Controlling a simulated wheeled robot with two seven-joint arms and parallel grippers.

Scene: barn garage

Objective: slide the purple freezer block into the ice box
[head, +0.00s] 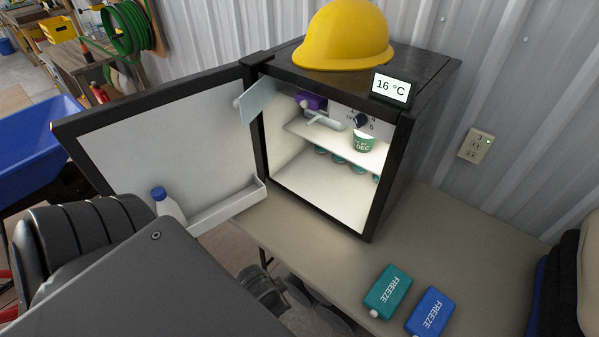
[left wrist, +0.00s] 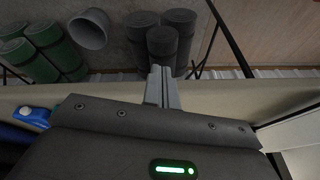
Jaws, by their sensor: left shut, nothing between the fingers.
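The purple freezer block (head: 313,101) sits high inside the open fridge, at the mouth of the ice box, with its pale cap facing out. The ice box's small pale flap (head: 257,100) stands open to the left. How deep the block sits is hard to tell. My left gripper (left wrist: 162,88) is shut and empty in the left wrist view, over the table's edge and away from the block. In the head view my left arm fills the lower left and its fingers are hidden. My right gripper is in neither view.
The black fridge (head: 388,190) stands on the table (head: 300,245), its door (head: 165,130) swung left with a bottle (head: 170,205) in the shelf. Teal (head: 388,292) and blue (head: 431,312) blocks lie front right.

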